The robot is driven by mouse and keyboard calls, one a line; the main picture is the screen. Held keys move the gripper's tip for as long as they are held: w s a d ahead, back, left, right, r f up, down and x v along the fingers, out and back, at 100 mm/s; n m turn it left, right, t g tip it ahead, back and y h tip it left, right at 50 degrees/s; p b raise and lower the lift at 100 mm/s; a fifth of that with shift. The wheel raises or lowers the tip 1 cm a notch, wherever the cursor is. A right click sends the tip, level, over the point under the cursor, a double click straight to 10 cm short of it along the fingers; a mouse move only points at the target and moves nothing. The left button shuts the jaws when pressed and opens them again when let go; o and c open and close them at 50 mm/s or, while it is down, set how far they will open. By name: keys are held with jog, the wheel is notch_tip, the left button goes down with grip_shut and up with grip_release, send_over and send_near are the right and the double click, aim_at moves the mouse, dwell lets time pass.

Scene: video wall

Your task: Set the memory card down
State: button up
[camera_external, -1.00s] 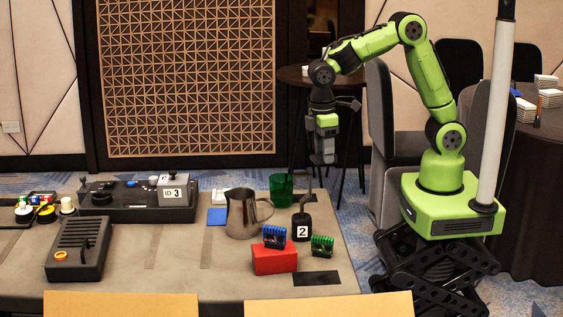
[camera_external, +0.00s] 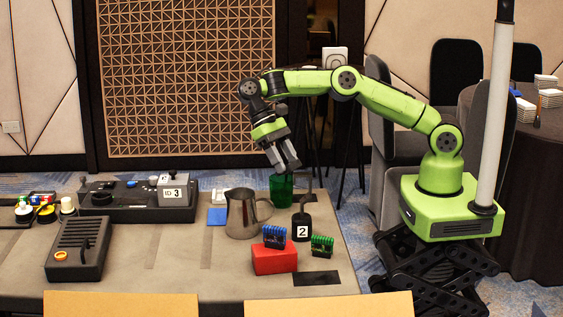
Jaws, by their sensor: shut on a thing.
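My gripper (camera_external: 284,168) is above the table's back edge, tilted down and to the right, with its fingertips just over or behind the green cup (camera_external: 281,191). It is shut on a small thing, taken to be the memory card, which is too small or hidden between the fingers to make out. I cannot tell from this view whether the fingertips are apart from the cup's rim.
A metal pitcher (camera_external: 243,213) stands left of the cup. A black weight marked 2 (camera_external: 302,226), a red block (camera_external: 274,260), blue and green finned pieces are in front. A blue flat piece (camera_external: 217,216) and a control panel (camera_external: 130,202) lie left. The table's (camera_external: 180,260) middle is mostly clear.

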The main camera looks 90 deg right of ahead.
jog(key=w+d+r+m+t+y, duration=0.2)
jog(key=w+d+m+t+y, duration=0.2)
jog(key=w+m+t+y, duration=0.7)
jog(key=d+r+m+t+h, duration=0.7)
jog(key=d+m+t+h, duration=0.3)
jog(key=d+m, duration=0.25)
jog(key=shift+t+y, duration=0.5)
notch_tip(320, 180, down, 21)
jog(key=b, duration=0.5)
jog(key=shift+w, duration=0.15)
jog(key=shift+f, duration=0.55)
jog(key=o, duration=1.1)
